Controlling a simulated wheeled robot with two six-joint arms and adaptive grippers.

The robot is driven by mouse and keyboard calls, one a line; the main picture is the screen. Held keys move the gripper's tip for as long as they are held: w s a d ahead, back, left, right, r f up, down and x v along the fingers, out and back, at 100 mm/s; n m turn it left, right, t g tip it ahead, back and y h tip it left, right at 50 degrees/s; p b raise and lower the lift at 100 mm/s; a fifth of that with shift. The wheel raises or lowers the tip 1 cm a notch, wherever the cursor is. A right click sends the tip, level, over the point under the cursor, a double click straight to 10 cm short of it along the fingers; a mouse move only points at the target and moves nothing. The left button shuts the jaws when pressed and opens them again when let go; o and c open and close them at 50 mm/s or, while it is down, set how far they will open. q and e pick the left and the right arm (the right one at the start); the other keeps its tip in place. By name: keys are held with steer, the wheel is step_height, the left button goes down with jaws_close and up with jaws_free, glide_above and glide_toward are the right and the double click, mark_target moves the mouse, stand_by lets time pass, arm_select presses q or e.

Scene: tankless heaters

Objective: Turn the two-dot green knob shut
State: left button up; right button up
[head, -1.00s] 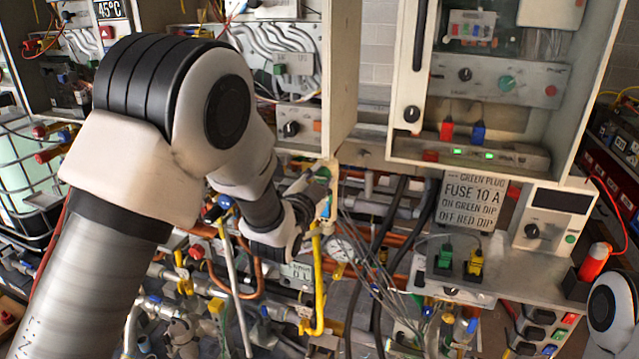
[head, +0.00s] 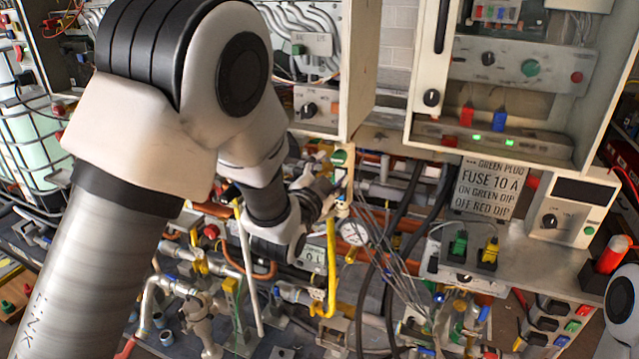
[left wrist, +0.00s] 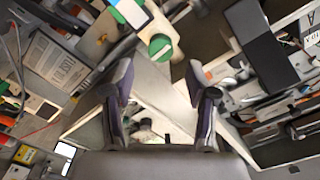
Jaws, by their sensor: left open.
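My left gripper (head: 328,196) shows partly in the head view, in front of a narrow pale panel below the upper cabinet. In the left wrist view its two fingers (left wrist: 160,78) are apart with nothing between their tips. A round green knob (left wrist: 160,47) sits just beyond the fingertips there, apart from them. A green spot (head: 339,157) on the narrow panel shows just above the gripper in the head view. A teal-green knob (head: 530,68) is on the grey panel in the right cabinet. Dots cannot be made out on either knob. My right gripper is out of view.
A grey fuse sign (head: 488,188) stands right of the gripper. Thin grey wires and black hoses hang between them. A yellow pipe (head: 331,270) and a dial gauge (head: 352,232) are below the gripper. The open cabinet's edge (head: 360,70) is above it.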

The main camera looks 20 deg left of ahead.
arm_select(q)
steer(key=s, duration=0.7)
steer(key=shift+s+a, duration=0.15)
steer(key=shift+s, duration=0.15)
steer(key=s+a+f+n+g, duration=0.15)
steer(key=s+f+g, duration=0.25)
steer(key=f, duration=1)
steer(key=s+a+f+n+g, duration=0.1)
steer(key=s+a+f+g, duration=0.2)
steer(key=f, duration=1)
steer(key=s+f+n+g, duration=0.3)
steer(key=s+f+g, duration=0.2)
steer(key=s+f, duration=0.3)
steer(key=s+f+n+g, duration=0.3)
steer(key=s+f+g, duration=0.3)
steer(key=s, duration=1.1)
steer(key=shift+d+f+n, duration=0.2)
steer(key=shift+f+n, duration=0.15)
steer(key=shift+f, duration=0.5)
steer(key=shift+s, duration=0.1)
